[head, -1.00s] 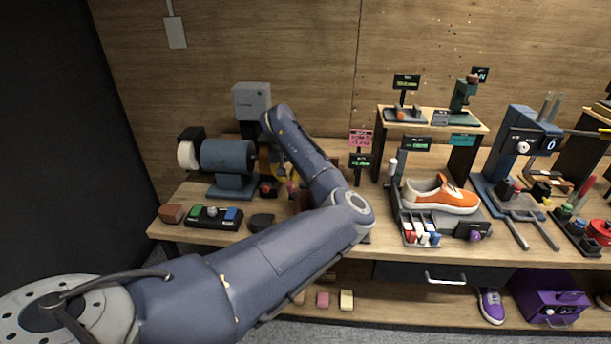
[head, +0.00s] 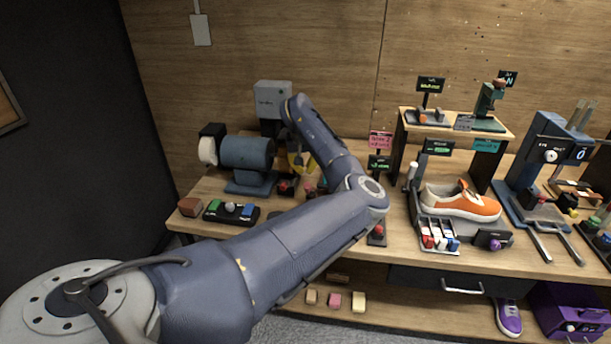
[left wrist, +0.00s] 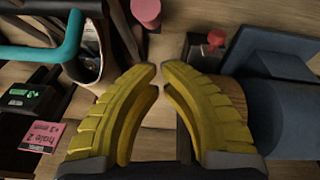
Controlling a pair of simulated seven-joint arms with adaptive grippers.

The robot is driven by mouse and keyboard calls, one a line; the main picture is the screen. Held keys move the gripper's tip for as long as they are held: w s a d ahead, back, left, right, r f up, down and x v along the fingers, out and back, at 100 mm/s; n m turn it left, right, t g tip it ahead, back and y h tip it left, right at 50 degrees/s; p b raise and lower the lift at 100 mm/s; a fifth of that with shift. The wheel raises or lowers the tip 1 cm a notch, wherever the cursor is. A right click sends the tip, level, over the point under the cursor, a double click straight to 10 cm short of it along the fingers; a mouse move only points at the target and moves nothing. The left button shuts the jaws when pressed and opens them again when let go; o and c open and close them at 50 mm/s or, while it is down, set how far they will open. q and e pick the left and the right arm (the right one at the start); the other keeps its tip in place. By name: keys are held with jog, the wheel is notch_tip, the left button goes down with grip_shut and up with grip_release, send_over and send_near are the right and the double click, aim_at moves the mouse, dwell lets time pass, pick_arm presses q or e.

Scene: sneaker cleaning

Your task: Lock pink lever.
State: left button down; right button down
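A pink cylindrical knob, which looks like the pink lever, shows at the top of the left wrist view (left wrist: 146,12). In the head view a small pinkish-red knob (head: 310,188) shows beside my left arm, and its base is mostly hidden. My left gripper (left wrist: 158,70) has yellow fingers that converge until the tips almost meet, with nothing between them. The tips are apart from the pink knob in the picture. In the head view the gripper (head: 300,163) is partly hidden behind my arm. My right gripper is not in view.
A red knob (left wrist: 216,38) and a blue motor-like machine (left wrist: 280,118) lie right of the fingers. A teal bar (left wrist: 50,52) and pink sign (left wrist: 32,132) are at the left. An orange sneaker (head: 462,205) stands right of my arm.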

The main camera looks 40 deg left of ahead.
aim_at(308, 190)
pick_arm(q)
jog(key=c, duration=2.2)
grip_release()
jog(key=v, duration=0.9)
jog(key=shift+s+d+r, duration=0.15)
jog(key=shift+s+r, duration=0.05)
jog(key=shift+s, duration=0.15)
jog(key=shift+w+r+t, duration=0.2)
jog(key=shift+r+t, duration=0.1)
notch_tip(308, 190, down, 11)
jog(key=shift+w+d+f, duration=0.2)
jog(key=shift+w+d, duration=0.2)
jog(key=shift+d, duration=0.05)
